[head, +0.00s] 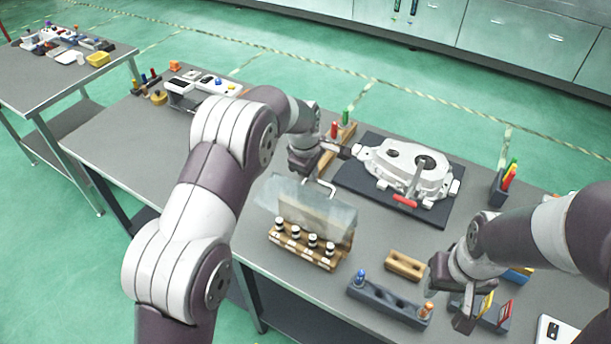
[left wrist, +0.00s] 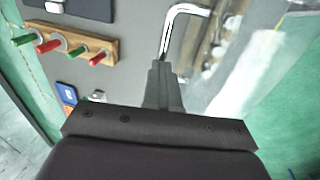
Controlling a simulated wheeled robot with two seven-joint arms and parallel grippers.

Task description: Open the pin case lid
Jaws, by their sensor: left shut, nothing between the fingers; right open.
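The pin case (head: 302,256) is a wooden block with several black-and-white pins in a row, at the middle front of the table. Its clear lid (head: 340,222) appears raised and tilted above the case; its exact angle is hard to tell. A bent metal handle (head: 325,187) is at the lid's far edge; it also shows in the left wrist view (left wrist: 186,10). My left gripper (head: 309,175) is shut and empty, its fingertips (left wrist: 163,75) close beside the handle; I cannot tell whether they touch. My right gripper (head: 462,310) is open and empty at the right.
A silver casting (head: 410,165) with a red-handled tool lies on a dark mat behind the case. A wooden rack (head: 345,135) with red and green plugs stands behind my left gripper. A dark block (head: 385,303) and a small wooden block (head: 404,264) are to the right.

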